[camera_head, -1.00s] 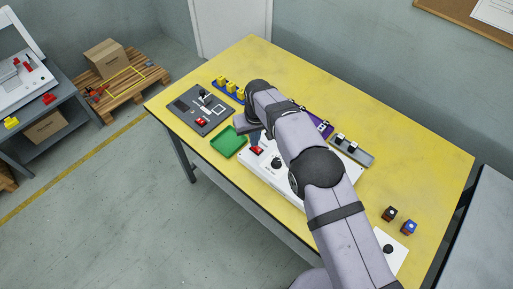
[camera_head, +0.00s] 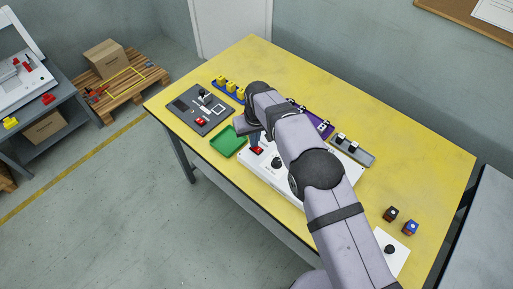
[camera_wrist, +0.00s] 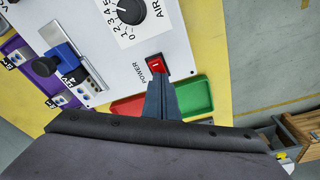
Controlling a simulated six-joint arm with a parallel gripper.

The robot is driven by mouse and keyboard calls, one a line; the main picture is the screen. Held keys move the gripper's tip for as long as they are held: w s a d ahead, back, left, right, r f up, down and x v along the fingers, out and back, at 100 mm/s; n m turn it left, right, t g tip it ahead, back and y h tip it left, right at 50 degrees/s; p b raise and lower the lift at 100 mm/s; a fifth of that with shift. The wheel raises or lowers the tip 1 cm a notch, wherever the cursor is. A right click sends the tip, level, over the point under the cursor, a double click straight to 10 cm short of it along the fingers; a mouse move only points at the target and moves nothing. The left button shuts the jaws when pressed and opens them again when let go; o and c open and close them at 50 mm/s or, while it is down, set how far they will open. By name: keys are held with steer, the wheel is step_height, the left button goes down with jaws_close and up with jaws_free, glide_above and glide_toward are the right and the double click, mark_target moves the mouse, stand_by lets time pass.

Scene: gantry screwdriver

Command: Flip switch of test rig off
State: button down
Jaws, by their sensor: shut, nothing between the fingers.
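The white test rig panel (camera_head: 288,187) lies on the yellow table, partly hidden by my arm. Its red rocker switch (camera_wrist: 157,66), beside the word POWER, shows a white line mark in the wrist view. The switch (camera_head: 257,151) is also visible in the head view. My gripper (camera_wrist: 159,84) is shut and empty, with its fingertips right at the lower edge of the switch. I cannot tell whether they touch it. A black AIR knob (camera_wrist: 131,10) with a numbered dial sits on the same panel.
A green tray (camera_head: 228,141) lies beside the panel, and a red tray (camera_wrist: 127,106) shows in the wrist view. A grey panel (camera_head: 186,106) with another red switch (camera_head: 201,122) stands to the left. A purple holder (camera_wrist: 48,86) is close by.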

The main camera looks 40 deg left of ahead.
steer(key=shift+d, duration=0.1)
step_height(320, 180, up, 7)
steer(key=p, duration=0.4)
stand_by(0.5)
steer(key=shift+f, duration=0.1)
steer(key=w+d+r+m, duration=0.2)
steer(key=w+d+r, duration=0.1)
steer(key=d, duration=0.7)
steer(key=w+d+r+m+h, duration=0.1)
steer(key=w+d+r+m, duration=0.2)
steer(key=d, duration=0.6)
steer(key=w+d+r+m, duration=0.1)
steer(key=w+d+r, duration=0.25)
steer(key=d, duration=0.65)
steer(key=s+d+m, duration=0.2)
steer(key=s+d, duration=0.2)
steer(key=d, duration=0.5)
steer(key=s+d+m, duration=0.1)
steer(key=s+d, duration=0.2)
steer(key=d, duration=0.5)
steer(key=s+d+m+g, duration=0.1)
steer(key=s+d+m, duration=0.2)
steer(key=s+d, duration=0.4)
steer(key=s, duration=0.4)
steer(key=shift+s+d+f+h, duration=0.25)
steer(key=shift+d+f+h, duration=0.05)
steer(key=shift+d+f, duration=0.1)
